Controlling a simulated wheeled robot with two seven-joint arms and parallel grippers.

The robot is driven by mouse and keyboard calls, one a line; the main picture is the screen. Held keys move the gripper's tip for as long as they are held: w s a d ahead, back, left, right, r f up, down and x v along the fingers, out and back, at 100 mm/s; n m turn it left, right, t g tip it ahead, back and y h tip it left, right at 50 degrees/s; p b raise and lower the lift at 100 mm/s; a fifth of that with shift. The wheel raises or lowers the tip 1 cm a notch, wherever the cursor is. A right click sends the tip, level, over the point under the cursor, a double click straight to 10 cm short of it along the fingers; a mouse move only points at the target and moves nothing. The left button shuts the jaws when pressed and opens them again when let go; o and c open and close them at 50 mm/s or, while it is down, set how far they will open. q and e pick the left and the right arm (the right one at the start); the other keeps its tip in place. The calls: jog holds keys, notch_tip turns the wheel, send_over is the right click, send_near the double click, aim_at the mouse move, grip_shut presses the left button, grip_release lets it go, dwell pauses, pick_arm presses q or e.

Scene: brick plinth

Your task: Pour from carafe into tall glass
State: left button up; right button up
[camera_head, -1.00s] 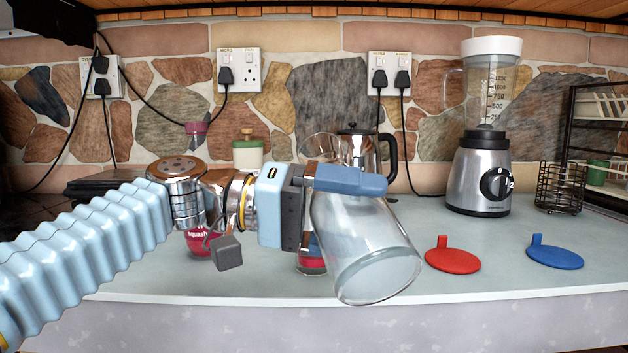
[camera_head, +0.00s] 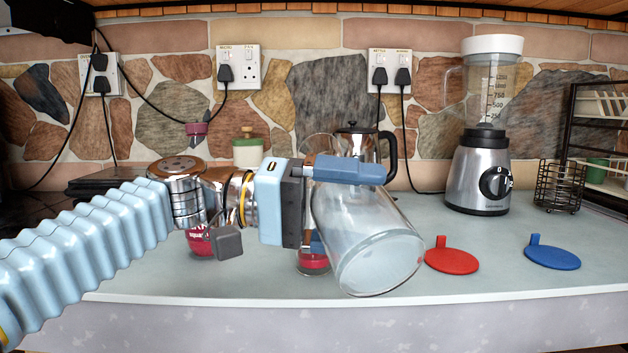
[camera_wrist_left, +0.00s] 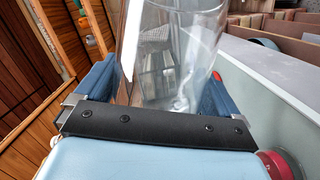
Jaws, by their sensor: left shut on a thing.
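A large clear glass carafe (camera_head: 365,225) hangs tilted above the counter in the head view. Its wide base points down and right towards me, its mouth up and left. My left gripper (camera_head: 345,172) is shut around its side. In the left wrist view the carafe (camera_wrist_left: 165,50) stands between the two blue fingers of the left gripper (camera_wrist_left: 160,90). Any liquid in it is hard to make out. I cannot pick out a separate tall glass; the gripper and carafe hide part of the counter behind them. My right gripper is not in view.
A red-labelled squash container (camera_head: 200,243) and another red item (camera_head: 313,261) stand partly hidden behind my arm. A kettle (camera_head: 385,150) is behind the carafe. A red disc (camera_head: 451,261) and a blue disc (camera_head: 553,257) lie right, before the blender (camera_head: 482,170).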

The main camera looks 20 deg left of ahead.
pick_arm(q)
jog(key=shift+r+p, duration=0.3)
jog(key=shift+r, duration=0.1)
jog(key=shift+w+a+r+n+h+p, duration=0.1)
jog(key=shift+w+r+n+h+p, duration=0.1)
jog(key=shift+r+n+p, duration=0.25)
jog(key=shift+w+a+r+n+h+p, duration=0.1)
jog(key=shift+r+n+h+p, duration=0.15)
jog(key=shift+r+n, duration=0.25)
dwell(2.4)
dwell(0.3)
